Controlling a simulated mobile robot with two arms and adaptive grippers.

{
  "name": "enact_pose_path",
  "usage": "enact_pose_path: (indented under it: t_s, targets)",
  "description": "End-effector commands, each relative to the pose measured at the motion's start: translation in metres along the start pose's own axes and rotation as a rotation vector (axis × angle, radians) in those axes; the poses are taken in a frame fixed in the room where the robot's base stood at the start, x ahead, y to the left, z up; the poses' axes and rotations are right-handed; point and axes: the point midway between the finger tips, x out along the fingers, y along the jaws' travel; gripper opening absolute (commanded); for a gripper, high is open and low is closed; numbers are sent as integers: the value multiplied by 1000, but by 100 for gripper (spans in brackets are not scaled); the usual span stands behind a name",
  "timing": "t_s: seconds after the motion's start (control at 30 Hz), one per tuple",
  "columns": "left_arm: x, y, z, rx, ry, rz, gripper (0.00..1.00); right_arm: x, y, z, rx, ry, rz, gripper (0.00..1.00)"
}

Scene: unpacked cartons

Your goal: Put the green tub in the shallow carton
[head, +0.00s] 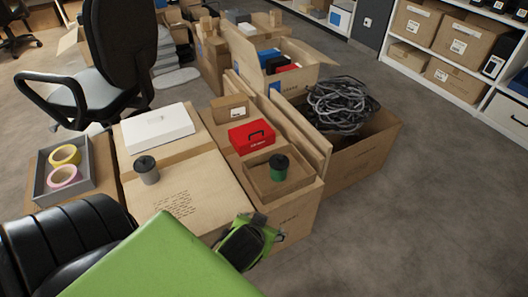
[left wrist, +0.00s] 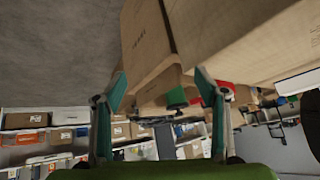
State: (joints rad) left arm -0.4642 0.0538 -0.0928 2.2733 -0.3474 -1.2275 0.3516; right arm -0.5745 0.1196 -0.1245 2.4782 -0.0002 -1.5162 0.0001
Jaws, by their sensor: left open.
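The green tub (head: 279,170) with a black lid stands upright in the shallow carton (head: 300,181), inside its low walls, on top of a larger carton. It also shows between my fingers, farther off, in the left wrist view (left wrist: 176,98). My left gripper (head: 254,232) is at the lower middle of the head view, nearer the camera than the shallow carton and apart from the tub. In the left wrist view its two fingers (left wrist: 160,88) are spread with nothing held between them. My right gripper is in neither view.
Floor at right is clear.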

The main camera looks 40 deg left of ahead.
Motion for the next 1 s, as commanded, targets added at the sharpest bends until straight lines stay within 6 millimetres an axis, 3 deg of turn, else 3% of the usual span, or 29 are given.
enact_pose_path:
  t_s: [0.1, 0.2, 0.3, 0.87, 1.0]
  targets:
    - [-37, 24, 41, 162, -139, 148, 66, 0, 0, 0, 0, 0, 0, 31]
    - [-62, 39, 63, 268, -209, 250, 66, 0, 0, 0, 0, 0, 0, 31]
    - [-75, 46, 74, 323, -240, 302, 66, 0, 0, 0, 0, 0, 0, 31]
    - [-76, 47, 75, 330, -245, 308, 66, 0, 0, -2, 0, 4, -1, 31]
    - [-65, 51, 77, 334, -261, 307, 66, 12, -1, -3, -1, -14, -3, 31]
